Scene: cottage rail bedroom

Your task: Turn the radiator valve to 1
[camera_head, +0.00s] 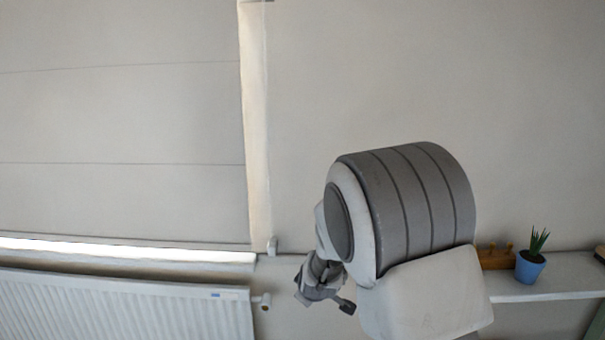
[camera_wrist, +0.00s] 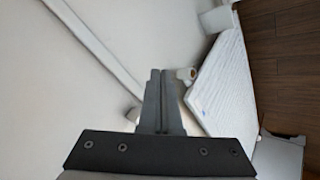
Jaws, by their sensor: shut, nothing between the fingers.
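The radiator (camera_head: 120,310) is white and ribbed, on the wall at the lower left of the head view; it also shows tilted in the wrist view (camera_wrist: 228,85). The radiator valve (camera_head: 262,301) is a small white knob at its upper right end. In the wrist view the valve (camera_wrist: 186,74) lies just right of my fingertips, and I see no touch. Its numbers are too small to read. My gripper (camera_wrist: 157,72) is shut and empty. In the head view my gripper (camera_head: 302,296) is to the right of the valve, partly merged with my wrist.
A white window sill (camera_head: 130,252) runs above the radiator, below a pale blind (camera_head: 120,120). A shelf (camera_head: 550,290) at the right holds a blue plant pot (camera_head: 530,267) and a wooden peg piece (camera_head: 496,257). The wall between valve and shelf looks bare.

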